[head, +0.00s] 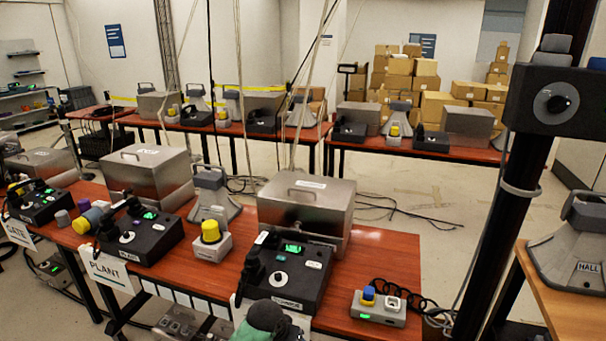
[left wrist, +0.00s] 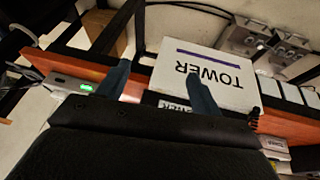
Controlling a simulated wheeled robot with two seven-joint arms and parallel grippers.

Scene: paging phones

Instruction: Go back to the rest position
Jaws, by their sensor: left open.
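My left gripper shows in the left wrist view (left wrist: 160,88) with its two dark fingers apart and nothing between them. It is over the front edge of the near table, by the white sign marked TOWER (left wrist: 225,78), which appears upside down. In the head view a dark, rounded part with some green (head: 265,318), which looks like my left arm's end, shows at the bottom middle, in front of the black phone console (head: 288,272). The fingers cannot be made out there. My right gripper is in neither view.
The near wooden table (head: 385,252) holds consoles, metal boxes and a grey box with a blue-topped yellow button (head: 378,306). A dark post (head: 500,225) stands right of it, then another table (head: 568,300) with a HALL phone. Cables hang over the middle.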

